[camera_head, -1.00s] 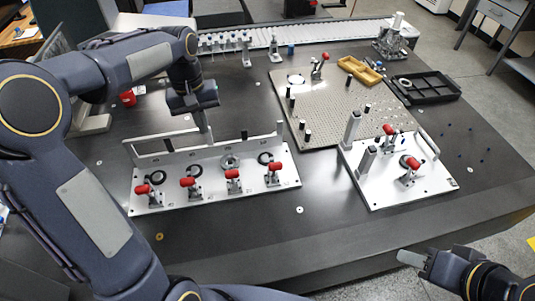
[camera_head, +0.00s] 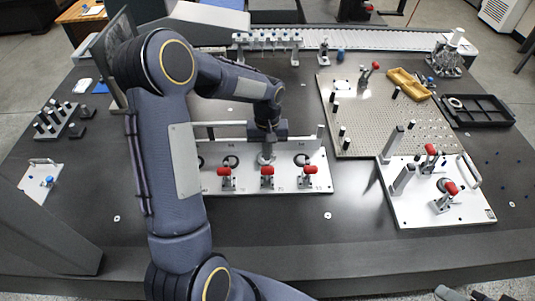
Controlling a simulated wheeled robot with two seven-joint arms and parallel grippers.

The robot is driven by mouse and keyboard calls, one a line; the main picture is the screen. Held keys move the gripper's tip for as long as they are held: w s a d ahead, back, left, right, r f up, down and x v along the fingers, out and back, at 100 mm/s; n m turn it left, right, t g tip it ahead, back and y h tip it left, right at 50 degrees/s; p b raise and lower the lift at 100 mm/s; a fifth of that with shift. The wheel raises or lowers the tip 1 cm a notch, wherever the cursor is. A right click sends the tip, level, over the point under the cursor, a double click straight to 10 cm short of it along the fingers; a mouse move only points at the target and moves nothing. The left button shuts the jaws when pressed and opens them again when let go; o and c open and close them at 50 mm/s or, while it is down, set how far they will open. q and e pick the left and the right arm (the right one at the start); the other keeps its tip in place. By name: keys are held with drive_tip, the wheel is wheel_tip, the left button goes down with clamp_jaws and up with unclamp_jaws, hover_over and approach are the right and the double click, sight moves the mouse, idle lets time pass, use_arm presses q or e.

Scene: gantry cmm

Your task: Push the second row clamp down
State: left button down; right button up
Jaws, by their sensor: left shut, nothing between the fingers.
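A white fixture plate (camera_head: 322,181) carries a row of red-tipped toggle clamps. Three show: a left one (camera_head: 223,172), a middle one (camera_head: 267,171) and a right one (camera_head: 310,170). My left arm covers the plate's left end, where a further clamp stood in the earlier view. Their red tips all appear raised. My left gripper (camera_head: 266,157) points down over the plate, just behind the middle visible clamp, its fingers shut and empty. I cannot tell whether it touches anything. My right gripper (camera_head: 446,292) is cut off at the bottom right edge, far from the row.
A second white plate (camera_head: 420,214) with two red-handled clamps and upright posts stands to the right. Behind it are a perforated plate (camera_head: 375,140), a yellow tray (camera_head: 408,84) and a black tray (camera_head: 478,111). The dark table's front strip is clear.

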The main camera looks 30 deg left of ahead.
sight(267, 173)
use_arm(q)
drive_tip(key=shift+s+d+f, duration=0.3)
drive_tip(key=shift+s+f, duration=0.2)
drive_tip(key=shift+s+d+f+b, duration=0.1)
drive_tip(key=shift+b, duration=0.35)
drive_tip(key=shift+s+d+t+b, duration=0.1)
drive_tip(key=shift+s+t+b, duration=0.1)
drive_tip(key=shift+t+b, duration=0.1)
